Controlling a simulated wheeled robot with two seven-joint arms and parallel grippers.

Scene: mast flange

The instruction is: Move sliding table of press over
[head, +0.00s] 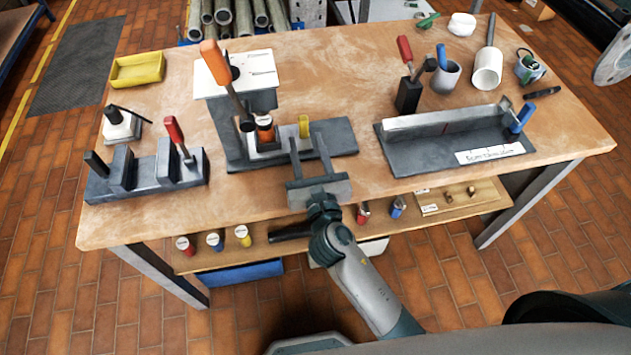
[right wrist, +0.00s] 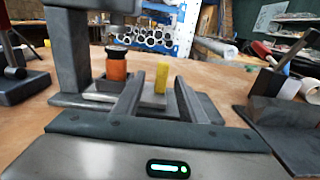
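The press (head: 235,85) stands left of centre on the workbench, with a grey base, white top and orange lever. Its pale sliding table (head: 257,145) carries an orange cylinder (head: 265,128) with a dark top, below the press head. A yellow post (head: 304,127) stands upright to the right. My right gripper (head: 308,142) is open at the front of the press. In the right wrist view its fingers (right wrist: 158,95) point towards the yellow post (right wrist: 162,77), which shows between the tips. I cannot tell whether the tips reach around it. My left gripper is not in view.
A grey block fixture (head: 150,175) stands left of the press, and a long grey fixture (head: 450,135) stands right. A yellow tray (head: 137,70) lies at the back left. Cups stand at the back right. The bench between press and right fixture is clear.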

